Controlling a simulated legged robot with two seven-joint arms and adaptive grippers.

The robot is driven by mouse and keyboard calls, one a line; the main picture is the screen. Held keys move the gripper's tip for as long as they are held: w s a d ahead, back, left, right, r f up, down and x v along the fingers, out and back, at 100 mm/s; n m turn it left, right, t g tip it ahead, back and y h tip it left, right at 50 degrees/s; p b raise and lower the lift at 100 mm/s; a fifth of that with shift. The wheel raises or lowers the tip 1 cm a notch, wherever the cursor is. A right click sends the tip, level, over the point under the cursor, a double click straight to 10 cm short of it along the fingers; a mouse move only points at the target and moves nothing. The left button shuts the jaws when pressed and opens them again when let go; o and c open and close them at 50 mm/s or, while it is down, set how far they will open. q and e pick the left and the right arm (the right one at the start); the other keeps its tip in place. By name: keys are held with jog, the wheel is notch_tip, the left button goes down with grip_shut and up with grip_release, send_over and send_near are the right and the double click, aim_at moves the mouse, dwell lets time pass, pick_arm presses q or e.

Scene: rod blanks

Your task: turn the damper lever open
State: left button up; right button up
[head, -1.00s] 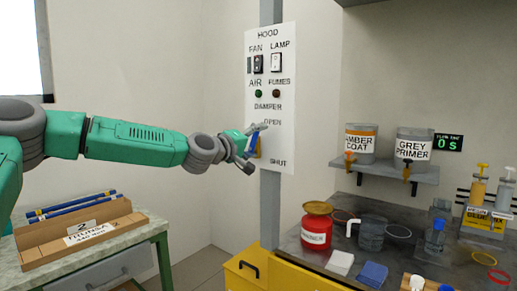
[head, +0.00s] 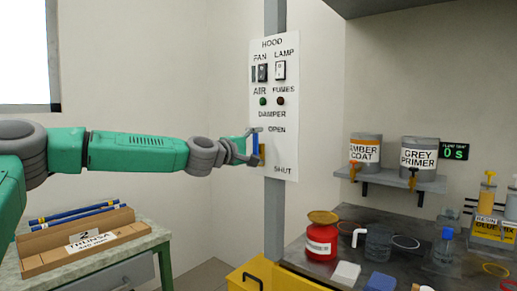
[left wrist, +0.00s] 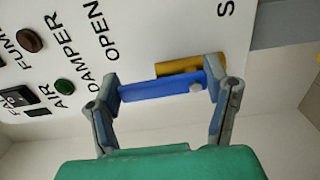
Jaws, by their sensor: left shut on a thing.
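The damper lever (head: 255,144) is a blue bar on a brass-yellow mount (head: 262,157), low on the white hood panel (head: 288,112). In the head view it stands about upright, its upper end near the word OPEN. My left gripper (head: 254,146) is at the lever, shut on it. In the left wrist view the blue lever (left wrist: 160,88) spans between the two fingers (left wrist: 164,90), with the mount (left wrist: 178,66) just behind it. The fingers hide the lever's ends in part. My right gripper is not in view.
A fan switch (head: 262,73), a lamp switch (head: 280,69) and two indicator lights are higher on the panel. A bench with a red can (head: 321,242) and other containers is at lower right. A tray of blue rods (head: 70,248) is at lower left.

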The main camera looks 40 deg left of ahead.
pick_arm(q)
jog(key=shift+a+r, duration=0.15)
jog(key=shift+a, duration=0.1)
jog(key=o, duration=1.4)
jog(key=shift+c, duration=0.2)
jog(key=o, duration=0.3)
jog(key=shift+w, duration=0.1)
jog(key=shift+o, duration=0.2)
jog(key=shift+w+a+f, duration=0.1)
jog(key=shift+a+f, duration=0.15)
jog(key=shift+f, duration=0.05)
jog(key=s, duration=1.2)
jog(key=shift+a, duration=0.4)
jog(key=shift+w+f, duration=0.1)
jog(key=shift+a, duration=0.15)
